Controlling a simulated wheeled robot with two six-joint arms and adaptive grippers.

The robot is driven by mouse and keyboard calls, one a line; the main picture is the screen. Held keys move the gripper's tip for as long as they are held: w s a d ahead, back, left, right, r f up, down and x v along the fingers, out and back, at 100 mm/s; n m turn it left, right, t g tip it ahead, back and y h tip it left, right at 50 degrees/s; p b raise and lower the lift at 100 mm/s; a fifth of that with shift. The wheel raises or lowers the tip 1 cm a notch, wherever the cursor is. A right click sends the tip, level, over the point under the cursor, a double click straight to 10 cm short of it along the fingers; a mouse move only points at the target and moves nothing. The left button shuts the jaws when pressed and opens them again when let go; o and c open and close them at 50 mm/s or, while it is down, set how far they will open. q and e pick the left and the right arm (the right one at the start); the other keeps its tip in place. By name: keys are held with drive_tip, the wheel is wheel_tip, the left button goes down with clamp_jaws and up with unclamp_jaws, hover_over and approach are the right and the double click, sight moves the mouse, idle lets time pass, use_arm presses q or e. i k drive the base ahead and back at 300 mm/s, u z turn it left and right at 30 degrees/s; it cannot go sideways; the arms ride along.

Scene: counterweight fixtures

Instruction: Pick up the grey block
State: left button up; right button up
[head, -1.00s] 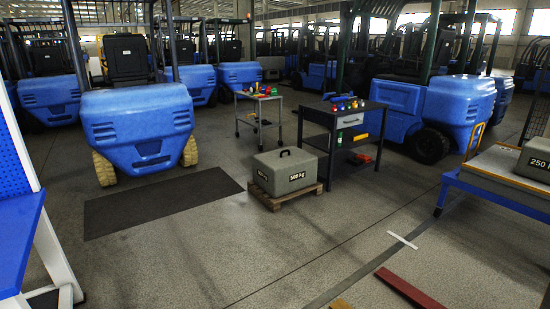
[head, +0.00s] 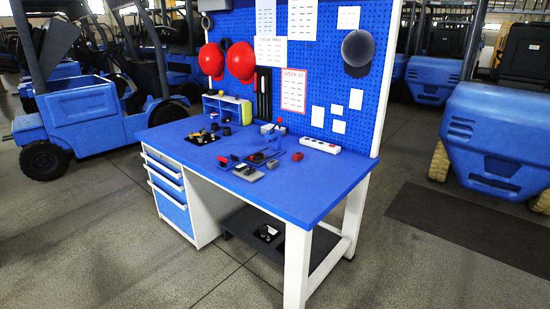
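Neither of my grippers is in the head view. No thing in view stands out clearly as the grey block. A blue-topped workbench (head: 300,200) stands in the middle of the view. A grey plate with small dark parts on it (head: 248,174) lies near the middle of the bench top. A small grey-white piece with a red part (head: 270,129) stands at the back of the bench. The parts are too small to tell which of them is a block.
A small red block (head: 297,157) and a white power strip (head: 320,145) lie on the bench. A blue pegboard (head: 330,75) with red helmets (head: 241,62) rises behind. Forklifts stand left (head: 85,110) and right (head: 495,135). The floor in front is clear.

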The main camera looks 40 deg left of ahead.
sight(272, 164)
drive_tip(key=u, duration=0.6)
drive_tip(key=i, duration=1.25)
drive_tip(key=u, duration=0.35)
